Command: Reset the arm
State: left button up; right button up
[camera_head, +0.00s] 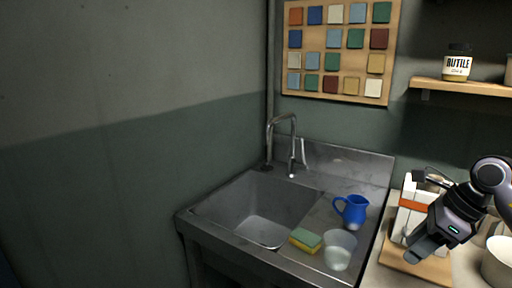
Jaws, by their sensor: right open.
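My right arm comes in from the right edge of the head view. My right gripper (424,212) is open beside a white block-like object with an orange band (408,218), which stands on a wooden board (424,266). The gripper hides part of this object, and I cannot tell whether they touch. My left gripper is not in view.
A metal sink (255,205) with a faucet (283,135) is left of the gripper. A blue pitcher (354,211), a clear cup (339,250) and a sponge (305,240) stand on its right side. A white bowl (498,262) is at the right edge. A shelf (468,87) holds a jar (457,66).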

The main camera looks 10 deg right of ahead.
jog(key=s+a+f+m+t+y, duration=0.1)
jog(key=a+f+m+t+y, duration=0.15)
jog(key=a+m+y, duration=0.6)
jog(key=s+a+f+m+t+y, duration=0.25)
jog(key=a+t+y, duration=0.2)
jog(key=a, duration=0.75)
jog(key=s+d+f+m+t+h, duration=0.1)
jog(key=d+f+m+t+h, duration=0.2)
jog(key=f+m+h, duration=0.7)
jog(key=s+d+f+m+t+h, duration=0.2)
jog(key=f+m+t+h, duration=0.15)
jog(key=m, duration=1.15)
jog(key=s+f+m+g+h, duration=0.1)
jog(key=s+f+m+g, duration=0.5)
jog(key=s+f, duration=0.4)
jog(key=shift+s+a+f+m, duration=0.4)
jog(key=shift+a+f+m, duration=0.05)
jog(key=shift+f+m, duration=0.4)
